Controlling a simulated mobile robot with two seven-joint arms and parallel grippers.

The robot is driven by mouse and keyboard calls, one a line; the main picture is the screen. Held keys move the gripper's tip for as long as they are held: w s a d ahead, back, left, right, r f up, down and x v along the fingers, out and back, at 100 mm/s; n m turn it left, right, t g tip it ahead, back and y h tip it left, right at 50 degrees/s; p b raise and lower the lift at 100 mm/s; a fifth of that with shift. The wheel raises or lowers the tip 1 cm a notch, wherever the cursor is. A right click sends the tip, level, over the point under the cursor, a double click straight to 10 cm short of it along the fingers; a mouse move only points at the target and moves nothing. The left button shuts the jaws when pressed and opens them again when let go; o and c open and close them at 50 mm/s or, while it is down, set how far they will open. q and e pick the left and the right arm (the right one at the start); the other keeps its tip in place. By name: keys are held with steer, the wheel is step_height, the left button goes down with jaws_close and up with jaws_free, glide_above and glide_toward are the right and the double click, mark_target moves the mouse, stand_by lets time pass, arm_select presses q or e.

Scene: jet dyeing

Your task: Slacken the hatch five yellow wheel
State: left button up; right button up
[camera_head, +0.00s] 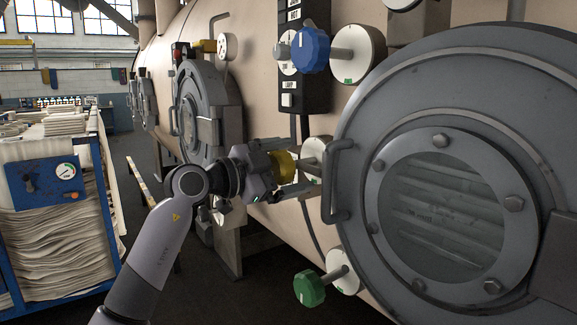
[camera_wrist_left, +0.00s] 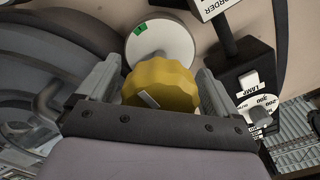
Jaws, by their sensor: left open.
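The yellow wheel (camera_head: 284,161) sits on a short stem in front of a round white plate (camera_head: 315,158), left of the large grey round hatch (camera_head: 440,205). In the left wrist view the scalloped yellow wheel (camera_wrist_left: 162,82) has a pale mark on its face, and the white plate behind it (camera_wrist_left: 165,42) has a green mark. My left gripper (camera_head: 277,177) is at the wheel. In the left wrist view its fingers (camera_wrist_left: 157,88) are open, one on each side of the wheel; I cannot tell whether they touch it. No hatch number is legible. My right gripper is out of view.
A blue knob (camera_head: 310,50) is above and a green wheel (camera_head: 310,288) below. The hatch handle (camera_head: 335,182) stands just right of the yellow wheel. A black switch panel (camera_head: 291,101) hangs above. A blue cart with cloth (camera_head: 58,180) stands left, with floor between.

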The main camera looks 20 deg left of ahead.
arm_select(q)
steer(key=shift+c, duration=0.2)
steer(key=c, duration=0.9)
steer(key=shift+c, duration=0.2)
